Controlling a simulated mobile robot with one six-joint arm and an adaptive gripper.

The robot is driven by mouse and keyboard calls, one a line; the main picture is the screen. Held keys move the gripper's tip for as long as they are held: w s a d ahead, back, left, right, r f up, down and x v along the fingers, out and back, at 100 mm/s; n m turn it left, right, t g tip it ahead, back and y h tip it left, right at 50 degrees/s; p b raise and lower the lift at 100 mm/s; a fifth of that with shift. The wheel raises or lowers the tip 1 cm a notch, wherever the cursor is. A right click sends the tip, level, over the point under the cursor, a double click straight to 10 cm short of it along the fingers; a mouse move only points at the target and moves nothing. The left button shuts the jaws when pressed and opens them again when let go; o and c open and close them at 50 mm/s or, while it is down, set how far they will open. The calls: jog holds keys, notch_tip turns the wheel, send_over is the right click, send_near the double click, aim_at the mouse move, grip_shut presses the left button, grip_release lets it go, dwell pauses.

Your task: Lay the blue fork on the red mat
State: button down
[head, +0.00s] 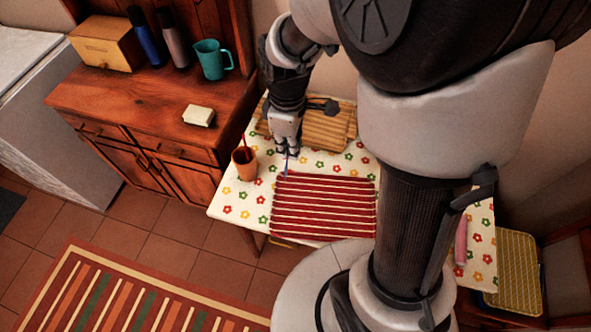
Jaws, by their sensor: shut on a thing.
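The red mat (325,205) with pale stripes lies flat on the flowered table. My gripper (287,153) points down just behind the mat's back left corner. It is shut on a thin blue fork (286,166), which hangs below the fingertips near that corner. I cannot tell whether the fork's lower end touches the mat or the table. The fork's upper part is hidden by the fingers.
A terracotta cup (244,163) with a red utensil stands left of the mat. A wooden slatted board (325,128) lies behind my gripper. A pink object (461,241) lies at the right.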

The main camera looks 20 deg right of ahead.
notch_tip(320, 180, down, 17)
jog(key=b, duration=0.5)
jog(key=shift+r, duration=0.2)
jog(key=shift+d, duration=0.1)
jog(key=shift+f, duration=0.1)
jog(key=c, duration=2.2)
grip_release()
jog(key=shift+f, duration=0.1)
jog(key=shift+c, duration=0.2)
jog(key=o, duration=0.5)
jog(key=shift+c, duration=0.2)
